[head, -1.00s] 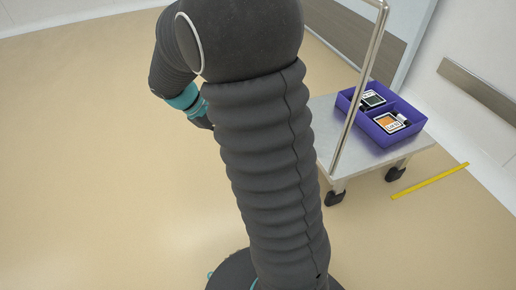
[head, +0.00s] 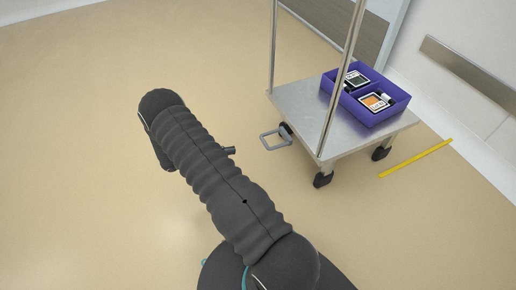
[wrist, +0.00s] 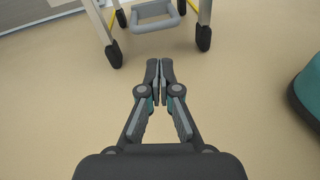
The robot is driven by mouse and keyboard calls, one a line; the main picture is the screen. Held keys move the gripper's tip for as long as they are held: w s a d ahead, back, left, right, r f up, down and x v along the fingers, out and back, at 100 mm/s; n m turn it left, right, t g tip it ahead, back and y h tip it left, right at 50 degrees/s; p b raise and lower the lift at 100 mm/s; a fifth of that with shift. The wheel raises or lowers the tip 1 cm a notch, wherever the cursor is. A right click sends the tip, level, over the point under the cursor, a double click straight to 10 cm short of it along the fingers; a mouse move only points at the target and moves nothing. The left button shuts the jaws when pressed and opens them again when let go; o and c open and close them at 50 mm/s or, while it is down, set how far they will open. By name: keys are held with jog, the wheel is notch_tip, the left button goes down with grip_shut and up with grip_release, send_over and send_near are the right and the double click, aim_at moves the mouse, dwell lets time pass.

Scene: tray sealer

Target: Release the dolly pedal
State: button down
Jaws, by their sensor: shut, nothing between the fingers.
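The dolly (head: 300,106) is a metal platform cart with upright handle posts, standing on black casters. Its pedal (head: 276,138) is a grey loop that sticks out low at the near left side, next to a caster. In the wrist view the pedal (wrist: 155,22) shows at the top middle, between two dark casters. My gripper (wrist: 161,68) is shut and empty, fingertips together, pointing toward the pedal with a gap of floor in view between them. In the head view my gripper is hidden behind my arm.
A purple divided bin (head: 374,114) with labelled items sits on the dolly. A yellow floor strip (head: 416,158) lies to its right, near the wall with a grey rail (head: 468,75). The floor left of the dolly is clear.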

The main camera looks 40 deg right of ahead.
notch_tip(320, 180, down, 7)
jog(key=s+n+t+h, duration=0.1)
jog(key=n+h, duration=0.1)
jog(key=s+d+r, duration=0.1)
jog(key=d, duration=0.4)
jog(key=s+d+r+p, duration=0.1)
jog(key=d+r, duration=0.1)
jog(key=d, duration=0.4)
jog(key=shift+s+d+r+n, duration=0.25)
jog(key=shift+s+r+n, duration=0.05)
jog(key=shift+s, duration=0.05)
